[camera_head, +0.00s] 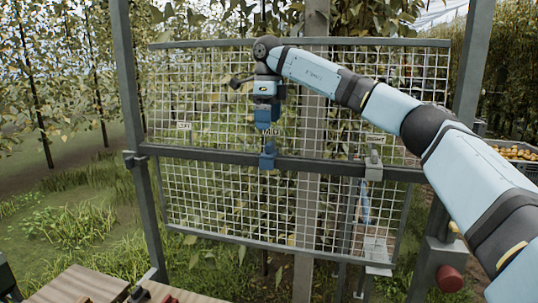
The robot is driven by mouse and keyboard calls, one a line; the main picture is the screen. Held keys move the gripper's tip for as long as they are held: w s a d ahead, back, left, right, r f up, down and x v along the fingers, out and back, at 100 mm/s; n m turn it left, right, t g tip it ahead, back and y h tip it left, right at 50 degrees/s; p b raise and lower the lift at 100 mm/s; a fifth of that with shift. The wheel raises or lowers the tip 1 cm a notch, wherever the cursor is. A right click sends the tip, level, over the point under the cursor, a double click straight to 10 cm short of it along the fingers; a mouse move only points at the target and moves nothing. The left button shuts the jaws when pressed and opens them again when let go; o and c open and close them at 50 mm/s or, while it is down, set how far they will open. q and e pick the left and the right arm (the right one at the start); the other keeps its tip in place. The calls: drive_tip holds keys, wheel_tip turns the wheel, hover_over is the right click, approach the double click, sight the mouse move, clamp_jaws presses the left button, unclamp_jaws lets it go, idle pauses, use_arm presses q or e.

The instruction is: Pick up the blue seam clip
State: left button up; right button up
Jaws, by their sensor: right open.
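The blue seam clip (267,158) sits on the grey middle rail (320,165) of the mesh panel, a little left of the panel's centre. My right arm reaches in from the right, and its gripper (268,127) points down just above the clip. The gripper is open. Its fingertips are small in the picture, and I cannot tell whether they touch the clip. My left gripper is not in view.
A grey clip-like block (374,167) stands on the rail further right. The wire mesh (215,210) hangs between grey posts. A wooden tabletop (80,287) is at the lower left, a red knob (450,279) at the lower right. A crate of fruit (515,152) stands far right.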

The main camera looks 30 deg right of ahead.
sight(270, 143)
wheel_tip(270, 143, down, 10)
drive_tip(key=shift+s+d+f+p, duration=0.1)
drive_tip(key=shift+s+p, duration=0.05)
drive_tip(key=shift+p, duration=0.55)
drive_tip(key=c, duration=1)
